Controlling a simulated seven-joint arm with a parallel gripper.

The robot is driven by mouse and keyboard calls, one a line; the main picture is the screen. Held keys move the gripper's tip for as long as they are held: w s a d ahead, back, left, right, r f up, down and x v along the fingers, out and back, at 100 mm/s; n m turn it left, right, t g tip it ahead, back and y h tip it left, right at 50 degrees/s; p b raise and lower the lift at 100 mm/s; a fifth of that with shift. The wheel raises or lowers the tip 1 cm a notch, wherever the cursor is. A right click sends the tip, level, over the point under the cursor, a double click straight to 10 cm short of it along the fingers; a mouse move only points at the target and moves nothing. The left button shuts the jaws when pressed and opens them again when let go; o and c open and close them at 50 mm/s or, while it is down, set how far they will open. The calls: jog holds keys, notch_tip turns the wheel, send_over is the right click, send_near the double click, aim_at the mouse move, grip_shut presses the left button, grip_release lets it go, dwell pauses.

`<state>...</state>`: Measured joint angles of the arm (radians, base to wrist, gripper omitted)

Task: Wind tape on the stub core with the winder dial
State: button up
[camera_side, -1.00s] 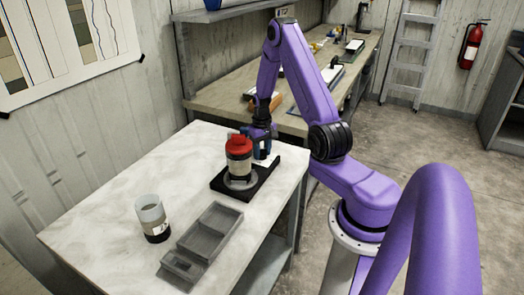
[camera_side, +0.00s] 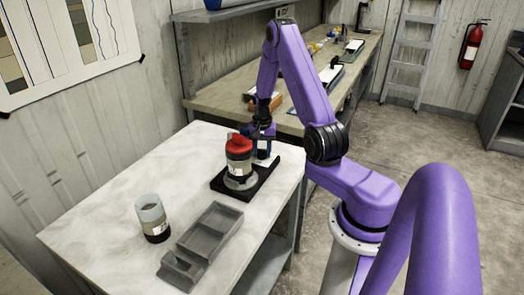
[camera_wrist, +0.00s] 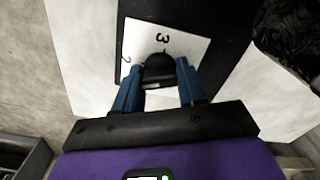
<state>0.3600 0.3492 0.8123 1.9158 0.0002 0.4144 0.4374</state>
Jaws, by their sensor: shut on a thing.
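The winder is a black base (camera_side: 262,181) on the near table. A short core (camera_side: 239,168) with a red top (camera_side: 238,143) stands upright on its grey round seat. At its back right is the winder dial, a black knob (camera_wrist: 158,68) on a white plate (camera_wrist: 172,40) with a 3 and part of another figure showing. My gripper (camera_wrist: 158,80) is shut on the knob, one blue finger on each side. In the side view my gripper (camera_side: 263,137) is just behind the red-topped core, and the knob is hidden there.
A clear cup-like cylinder (camera_side: 150,209) with a dark lower part stands at the table's left. A grey compartment tray (camera_side: 186,249) lies at the front. The pale tabletop (camera_side: 105,205) is clear at the back left. A cluttered bench (camera_side: 225,99) stands behind.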

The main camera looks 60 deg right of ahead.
dwell(0.4)
jog(key=o, duration=1.1)
jog(key=shift+c, duration=0.2)
jog(key=shift+r, duration=0.1)
notch_tip(320, 180, up, 17)
jog(key=shift+r, duration=0.1)
